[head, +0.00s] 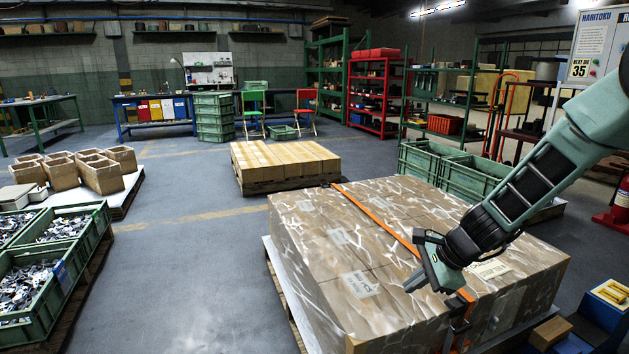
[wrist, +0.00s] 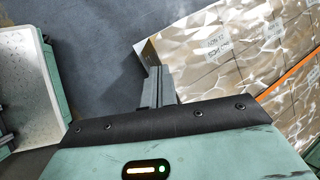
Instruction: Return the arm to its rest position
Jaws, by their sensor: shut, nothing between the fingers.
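My gripper (head: 425,275) is over the near part of a large wrapped stack of cartons (head: 345,250) in the head view. Its fingers are shut with nothing between them. In the wrist view the closed fingers (wrist: 158,87) point toward the floor beside the stack's edge. The wrapped stack (wrist: 225,50) fills the upper right there. My arm reaches in from the right edge of the head view, bent downward. Whether the gripper touches the wrap cannot be told.
An orange strap (head: 380,220) crosses the stack. Green crates of metal parts (head: 50,290) stand at the left. A lower carton pallet (head: 285,165) is behind. A blue and yellow box (head: 605,305) is at the lower right. Grey floor (head: 190,260) is clear left of the stack.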

